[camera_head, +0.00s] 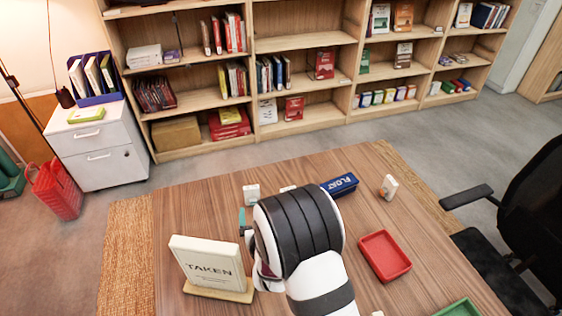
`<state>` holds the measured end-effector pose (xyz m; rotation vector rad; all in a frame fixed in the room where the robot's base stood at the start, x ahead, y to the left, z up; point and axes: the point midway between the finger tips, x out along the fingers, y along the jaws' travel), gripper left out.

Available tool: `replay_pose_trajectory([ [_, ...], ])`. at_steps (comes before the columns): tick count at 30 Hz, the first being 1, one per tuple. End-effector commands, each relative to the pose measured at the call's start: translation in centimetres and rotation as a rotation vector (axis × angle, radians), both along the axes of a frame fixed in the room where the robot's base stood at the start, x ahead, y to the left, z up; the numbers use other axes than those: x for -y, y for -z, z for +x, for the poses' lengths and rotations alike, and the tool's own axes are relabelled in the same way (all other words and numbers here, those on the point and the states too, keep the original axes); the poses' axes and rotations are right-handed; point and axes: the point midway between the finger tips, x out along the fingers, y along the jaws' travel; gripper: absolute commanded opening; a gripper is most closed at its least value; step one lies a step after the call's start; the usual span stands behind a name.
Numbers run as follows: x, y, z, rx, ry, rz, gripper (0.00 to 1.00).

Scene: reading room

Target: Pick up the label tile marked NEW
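Several small white tiles stand or lie on the wooden table (180,215). One tile (251,194) is just beyond my arm to its left, and another (389,187) stands at the right. A third (288,188) is mostly hidden behind my arm, and a sliver of a pale piece (377,313) shows at the bottom edge. Their markings are too small to read, so I cannot tell which is NEW. My gripper (243,221) is mostly hidden by my own arm; only a teal part shows at its left, short of the left tile. Its opening and contents are hidden.
A cream sign reading TAKEN (208,262) stands on a wooden base left of my arm. A blue FLOAT block (340,185) lies beyond it. A red tray (384,256) is at right, a green tray (459,309) at the bottom right.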

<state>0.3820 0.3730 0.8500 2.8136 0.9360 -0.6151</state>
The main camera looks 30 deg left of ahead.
Motion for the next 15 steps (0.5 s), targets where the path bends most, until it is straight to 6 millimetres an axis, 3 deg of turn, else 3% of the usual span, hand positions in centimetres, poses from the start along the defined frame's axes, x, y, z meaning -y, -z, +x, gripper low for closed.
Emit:
replay_pose_trajectory([
  [3, -1.4, 0.8, 0.1, 0.036, -0.026, 0.004, 0.93],
  [15, -5.8, 3.7, 5.8, 0.038, -0.027, 0.004, 0.93],
])
